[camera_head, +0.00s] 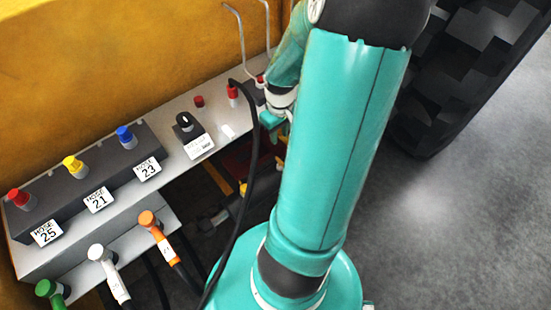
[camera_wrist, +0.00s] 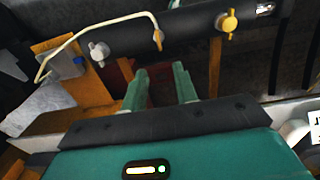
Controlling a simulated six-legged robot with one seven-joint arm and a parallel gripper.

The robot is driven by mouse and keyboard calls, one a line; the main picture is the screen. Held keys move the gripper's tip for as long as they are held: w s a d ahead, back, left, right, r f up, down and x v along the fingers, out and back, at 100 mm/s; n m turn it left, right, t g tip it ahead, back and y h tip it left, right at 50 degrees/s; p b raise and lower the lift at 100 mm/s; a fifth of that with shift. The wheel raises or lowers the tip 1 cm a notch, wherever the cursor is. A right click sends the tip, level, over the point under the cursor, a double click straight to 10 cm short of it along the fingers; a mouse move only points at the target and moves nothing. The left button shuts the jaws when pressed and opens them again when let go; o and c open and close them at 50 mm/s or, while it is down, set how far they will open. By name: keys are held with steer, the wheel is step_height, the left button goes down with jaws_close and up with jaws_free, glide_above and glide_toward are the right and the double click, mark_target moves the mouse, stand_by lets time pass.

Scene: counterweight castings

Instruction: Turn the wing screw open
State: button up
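In the wrist view, a yellow wing-shaped knob (camera_wrist: 228,23) sits on a dark horizontal cylinder (camera_wrist: 190,28), up and right of my gripper. A pale grey wing-shaped knob (camera_wrist: 98,53) is at the cylinder's left end, near a thin cream pipe. I cannot tell for sure which one is the wing screw. My gripper (camera_wrist: 160,86) has its two green fingers apart, with nothing seen between them; it is clear of both knobs in the picture. In the head view, my gripper (camera_head: 273,120) is at the far end of the shelf, partly hidden by my arm.
In the head view, a grey shelf (camera_head: 160,150) carries red, yellow and blue fittings and labels. Green, white and orange hose ends (camera_head: 152,221) line its front. A black hose (camera_head: 253,150) hangs beside my gripper. A large tyre (camera_head: 450,80) stands right; floor beyond is clear.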

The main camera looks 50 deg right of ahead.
mark_target(280, 160)
step_height(280, 160, down, 14)
steer(key=shift+s+d+r, duration=0.1)
steer(key=shift+s+r, duration=0.05)
stand_by(0.3)
jaws_close()
